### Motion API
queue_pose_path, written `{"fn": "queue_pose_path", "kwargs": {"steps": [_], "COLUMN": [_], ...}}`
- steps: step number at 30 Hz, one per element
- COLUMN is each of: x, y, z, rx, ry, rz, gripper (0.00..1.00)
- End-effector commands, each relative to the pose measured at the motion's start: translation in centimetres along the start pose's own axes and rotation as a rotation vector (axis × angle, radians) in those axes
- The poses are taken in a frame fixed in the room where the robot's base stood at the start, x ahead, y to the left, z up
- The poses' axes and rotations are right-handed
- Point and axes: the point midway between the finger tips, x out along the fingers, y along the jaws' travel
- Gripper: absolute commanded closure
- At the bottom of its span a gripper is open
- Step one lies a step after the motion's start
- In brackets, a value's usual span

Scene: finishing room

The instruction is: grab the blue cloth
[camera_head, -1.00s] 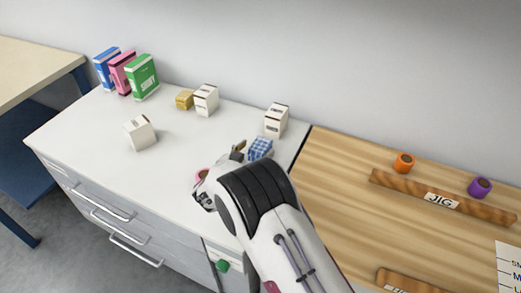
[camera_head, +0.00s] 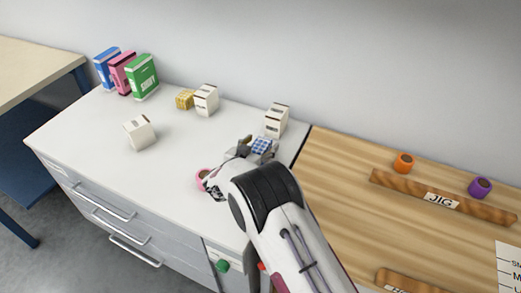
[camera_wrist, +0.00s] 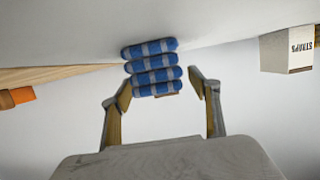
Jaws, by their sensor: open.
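The blue cloth (camera_wrist: 152,66) is a folded stack of blue and grey check layers in the wrist view. It lies between and just beyond the two fingers of my gripper (camera_wrist: 163,95), which is open and empty. In the head view the cloth (camera_head: 262,146) sits on the white cabinet top near its right end, partly hidden by my gripper (camera_head: 257,150). Whether a finger touches the cloth cannot be told.
A white box (camera_head: 276,121) stands just behind the cloth. Another white box (camera_head: 206,100), a yellow block (camera_head: 185,99) and a tipped white box (camera_head: 140,132) stand further left. A pink roll (camera_head: 202,175) is beside my wrist. The wooden bench (camera_head: 345,185) adjoins on the right.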

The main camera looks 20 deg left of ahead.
Motion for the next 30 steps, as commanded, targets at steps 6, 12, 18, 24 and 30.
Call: {"fn": "queue_pose_path", "kwargs": {"steps": [6, 12, 18, 24, 30], "x": [0.0, 0.0, 0.0, -0.2, -0.7], "y": [0.0, 0.0, 0.0, 0.0, 0.0], "z": [0.0, 0.0, -0.1, -0.7, -2.4], "rx": [0.0, 0.0, 0.0, 0.002, 0.002], "ry": [0.0, 0.0, 0.0, 0.001, 0.001], "rz": [0.0, 0.0, 0.0, 0.0, 0.0], "gripper": [0.62, 0.81, 0.81, 0.81, 0.81]}}
